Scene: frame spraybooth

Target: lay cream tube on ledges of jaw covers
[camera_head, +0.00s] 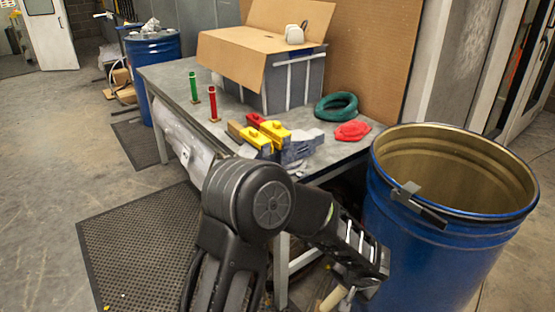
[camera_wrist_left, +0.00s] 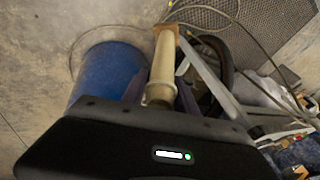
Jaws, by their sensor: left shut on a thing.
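The cream tube (camera_wrist_left: 162,70) is between the fingers of my left gripper (camera_wrist_left: 160,95) in the left wrist view, with a brownish square end at the top. In the head view my left gripper (camera_head: 345,288) is low at the bottom right, beside the blue drum and below table height. It is shut on the tube, and only a short cream piece (camera_head: 333,298) shows there. The yellow jaw covers (camera_head: 268,136) sit on a grey vise (camera_head: 300,148) near the table's front edge, well above and left of the gripper. My arm hides part of the table front. My right gripper is not in view.
The open blue drum (camera_head: 440,250) stands right of the table (camera_head: 180,88). On the table are a green post (camera_head: 194,88), a red post (camera_head: 213,104), a cardboard-topped crate (camera_head: 285,75), a green coil (camera_head: 337,107) and a red item (camera_head: 352,131).

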